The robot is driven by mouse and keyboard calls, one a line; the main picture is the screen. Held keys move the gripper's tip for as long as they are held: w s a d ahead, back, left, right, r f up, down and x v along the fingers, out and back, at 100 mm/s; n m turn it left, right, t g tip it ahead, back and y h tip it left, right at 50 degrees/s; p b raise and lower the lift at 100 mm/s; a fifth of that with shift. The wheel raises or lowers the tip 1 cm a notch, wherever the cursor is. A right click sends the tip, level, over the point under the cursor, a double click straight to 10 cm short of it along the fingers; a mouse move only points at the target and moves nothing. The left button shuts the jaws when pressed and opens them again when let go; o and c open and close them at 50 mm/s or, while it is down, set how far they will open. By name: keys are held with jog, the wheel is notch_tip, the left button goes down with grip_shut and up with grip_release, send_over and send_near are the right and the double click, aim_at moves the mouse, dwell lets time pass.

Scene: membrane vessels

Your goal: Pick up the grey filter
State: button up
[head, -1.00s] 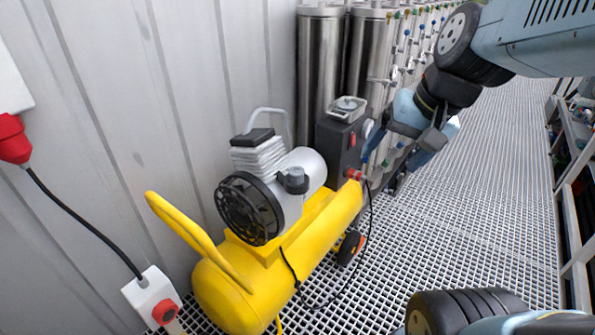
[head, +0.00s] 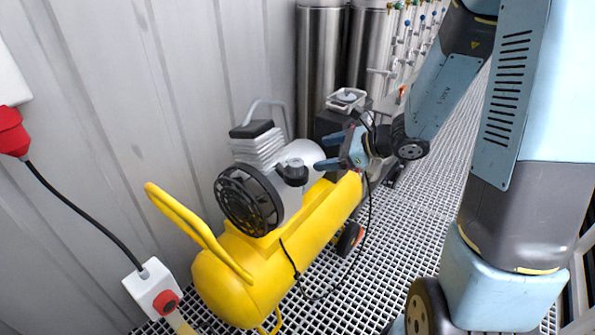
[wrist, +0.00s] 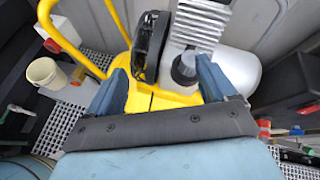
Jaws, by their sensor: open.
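The grey filter (head: 293,173) is a small dark grey cap-like part on the white motor housing of the yellow compressor (head: 270,275). In the wrist view the filter (wrist: 184,68) shows beyond and between my two blue fingers, closer to the right one. My gripper (head: 322,153) is open and empty. In the head view it is just to the right of the filter, fingers pointing left towards it, with a gap between. In the wrist view the gripper (wrist: 160,72) is spread wide, and the filter's lower side is partly hard to make out.
The compressor's black fan cover (head: 248,200) and ribbed cylinder head (head: 258,152) stand close to the filter. Steel cylinders (head: 320,70) stand behind, and a grey wall (head: 160,130) runs along the left. A white bucket (wrist: 46,73) shows in the wrist view. Grated floor (head: 400,220) lies right of the compressor.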

jog(key=w+d+f+m+t+h, duration=0.1)
jog(key=w+d+f+m+t, duration=0.1)
jog(key=w+f+m, duration=0.3)
send_near(298, 163)
jog(key=x, duration=0.4)
jog(key=shift+s+a+f, duration=0.1)
jog(key=shift+s+a, duration=0.1)
jog(key=shift+a, duration=0.1)
jog(key=x, duration=0.5)
jog(key=shift+w+d, duration=0.2)
jog(key=shift+w, duration=0.1)
jog(key=c, duration=1.1)
jog(key=shift+c, duration=0.2)
